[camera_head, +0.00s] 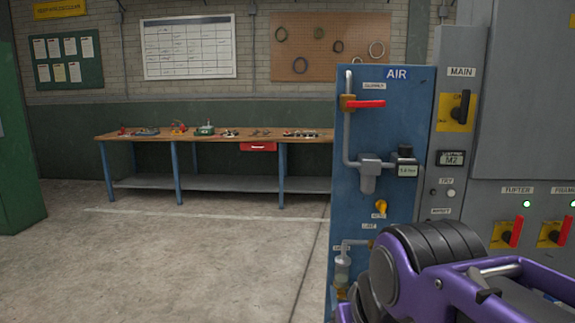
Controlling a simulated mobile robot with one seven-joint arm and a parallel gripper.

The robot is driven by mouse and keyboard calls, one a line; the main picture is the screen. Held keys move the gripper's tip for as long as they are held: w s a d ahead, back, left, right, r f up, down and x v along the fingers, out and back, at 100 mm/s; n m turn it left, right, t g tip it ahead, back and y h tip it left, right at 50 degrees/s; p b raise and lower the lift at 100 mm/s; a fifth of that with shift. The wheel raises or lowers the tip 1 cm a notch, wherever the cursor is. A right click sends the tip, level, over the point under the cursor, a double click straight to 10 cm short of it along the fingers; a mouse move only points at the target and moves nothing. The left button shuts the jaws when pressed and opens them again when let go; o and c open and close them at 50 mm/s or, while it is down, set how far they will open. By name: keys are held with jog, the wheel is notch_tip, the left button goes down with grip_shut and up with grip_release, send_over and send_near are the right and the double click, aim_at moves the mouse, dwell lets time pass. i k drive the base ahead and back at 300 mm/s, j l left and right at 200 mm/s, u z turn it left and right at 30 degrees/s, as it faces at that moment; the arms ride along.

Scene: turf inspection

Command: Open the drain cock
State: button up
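The blue AIR panel (391,112) stands right of centre and carries pipework. A brass valve with a red lever (366,104) is near its top, the lever lying horizontal. A grey regulator body (369,174) and a yellow-orange knob (381,206) are below it. A pale bowl (342,268) hangs low on the left, with a small brass fitting (341,294) under it. I cannot read a drain cock label or tell how that fitting is set. My purple and dark grey arm covers the panel's lower right. I cannot make out gripper fingers.
A grey electrical cabinet (528,85) with a MAIN switch (460,107) and red-handled switches (515,231) adjoins the panel on the right. A workbench (228,140) with small parts stands along the back wall. The concrete floor (175,265) left of the panel is clear.

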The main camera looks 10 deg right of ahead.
aim_at(340, 296)
jog(key=k+z, duration=0.1)
jog(key=z, duration=0.3)
jog(key=i+l+u, duration=0.1)
jog(key=i+u, duration=0.15)
jog(key=i, duration=0.15)
jog(key=i+l+u, duration=0.2)
jog(key=i, duration=0.2)
jog(key=k+l+u, duration=0.35)
jog(key=i+j, duration=0.25)
jog(key=i, duration=0.25)
jog(key=i+j+z, duration=0.15)
jog(key=j+z, duration=0.15)
jog(key=k+l, duration=0.1)
